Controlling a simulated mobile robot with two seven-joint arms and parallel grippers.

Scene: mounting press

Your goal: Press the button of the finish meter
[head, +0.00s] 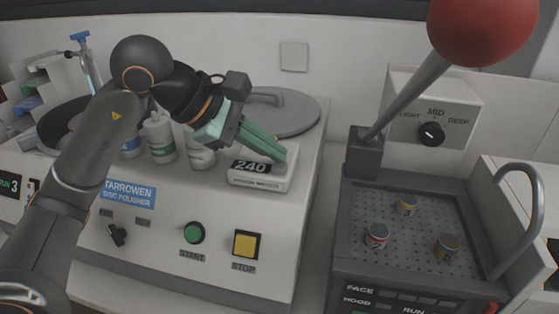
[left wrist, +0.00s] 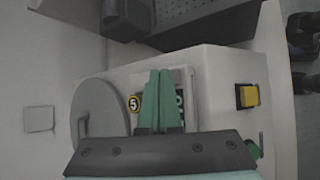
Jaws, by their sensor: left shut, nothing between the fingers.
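The finish meter (head: 262,177) is a small white box with a dark display reading 240, lying on the top of the disc polisher. My left gripper (head: 281,153) has green fingers, shut and empty. Its fingertips are over the right back part of the meter in the head view; I cannot tell whether they touch it. In the left wrist view the fingers (left wrist: 160,76) cover much of the meter, with part of its display (left wrist: 180,108) to their right. I cannot make out the meter's button. My right gripper is out of view.
The disc polisher (head: 215,238) has a green start button (head: 194,233) and a yellow stop button (head: 246,244). White bottles (head: 160,140) stand left of the meter, a grey round lid (head: 285,113) behind. The press (head: 345,220) with a red-knobbed lever (head: 482,28) is at right.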

